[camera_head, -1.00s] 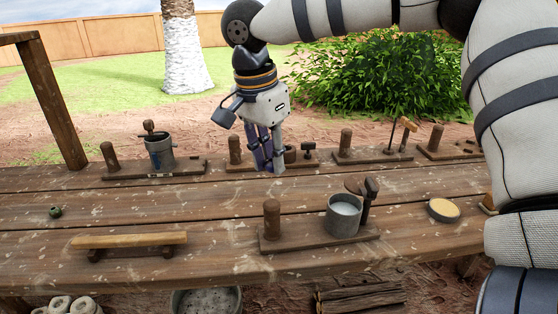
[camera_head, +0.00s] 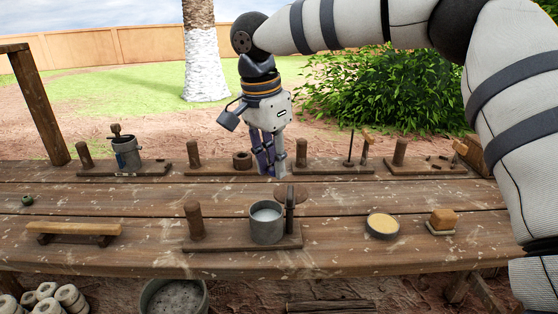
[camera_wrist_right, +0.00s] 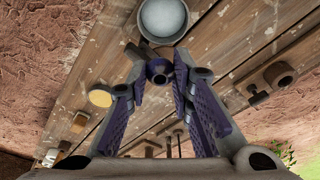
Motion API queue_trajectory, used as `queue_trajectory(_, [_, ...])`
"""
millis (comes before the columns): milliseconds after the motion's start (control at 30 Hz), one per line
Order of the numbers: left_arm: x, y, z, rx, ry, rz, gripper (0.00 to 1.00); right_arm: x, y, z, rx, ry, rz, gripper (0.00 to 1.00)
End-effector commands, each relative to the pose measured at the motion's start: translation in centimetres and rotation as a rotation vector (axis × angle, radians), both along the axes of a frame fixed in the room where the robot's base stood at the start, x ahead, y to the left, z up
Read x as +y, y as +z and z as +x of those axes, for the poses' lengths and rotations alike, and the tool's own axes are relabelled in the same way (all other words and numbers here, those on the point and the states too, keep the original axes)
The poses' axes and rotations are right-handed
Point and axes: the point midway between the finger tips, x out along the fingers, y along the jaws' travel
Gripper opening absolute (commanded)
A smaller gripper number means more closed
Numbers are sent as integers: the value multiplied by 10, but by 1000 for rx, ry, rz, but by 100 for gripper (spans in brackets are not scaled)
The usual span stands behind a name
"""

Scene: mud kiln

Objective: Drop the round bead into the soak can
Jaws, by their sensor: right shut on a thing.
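My right gripper (camera_head: 268,172) points down above the bench, behind the front metal can in the head view. In the right wrist view it (camera_wrist_right: 158,74) is shut on a small dark round bead (camera_wrist_right: 158,71) with a hole. The bead is hidden or too small to tell in the head view. The soak can (camera_head: 267,223) appears to be this open grey can with pale contents, upright on a wooden base. It also shows in the right wrist view (camera_wrist_right: 164,17), beyond the fingertips. My left gripper is out of view.
A brown disc (camera_head: 291,192) and an upright post stand by the can. A round yellow-topped dish (camera_head: 382,226) and a sponge-like block (camera_head: 443,219) lie to the right. A green bead (camera_head: 27,200) lies far left. Peg boards and another can (camera_head: 127,155) line the back.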

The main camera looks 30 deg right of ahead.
Motion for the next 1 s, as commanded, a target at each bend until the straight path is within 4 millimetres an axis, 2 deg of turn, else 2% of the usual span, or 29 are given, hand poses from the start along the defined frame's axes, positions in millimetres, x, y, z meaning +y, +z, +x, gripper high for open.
queue_trajectory(333, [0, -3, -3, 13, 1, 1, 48, -1, -49, -1, 6, 0, -2, 7])
queue_trajectory(500, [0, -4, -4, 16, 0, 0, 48, -1, -57, 0, 2, 1, -1, 7])
queue_trajectory(700, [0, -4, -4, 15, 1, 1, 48, 0, -57, 0, 0, 0, -1, 7])
queue_trajectory(733, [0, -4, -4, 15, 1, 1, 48, 0, -57, 0, 0, 0, -1, 23])
queue_trajectory(833, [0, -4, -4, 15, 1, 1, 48, 0, -57, 0, 0, 0, -1, 44])
queue_trajectory(1000, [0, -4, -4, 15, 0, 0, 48, 0, -57, -1, 1, 0, -1, 44])
